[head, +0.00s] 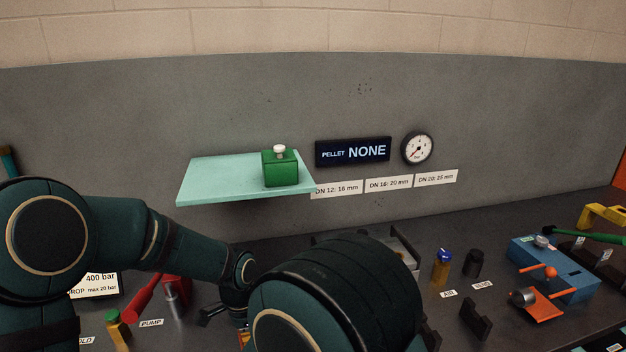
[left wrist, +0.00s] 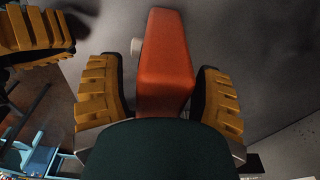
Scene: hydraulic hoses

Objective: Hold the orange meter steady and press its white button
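The orange meter (left wrist: 165,65) is a tall orange block that stands between the two yellow-ridged fingers of my left gripper (left wrist: 163,95) in the left wrist view. The fingers close in on both its sides; its lower end is hidden by the dark green housing. Its white button (left wrist: 137,46) sticks out on the left side near the top. My right gripper (left wrist: 72,38), also yellow-ridged, comes in from the left edge with its fingers together, apart from the button. In the head view my arms hide the meter and most of both grippers.
A teal shelf (head: 225,180) holds a green box (head: 281,169) with a white knob. The wall carries a dark display (head: 353,151) reading "PELLET NONE" and a round gauge (head: 417,148). A blue block (head: 552,268) with orange parts and small bottles (head: 442,268) stand at the right.

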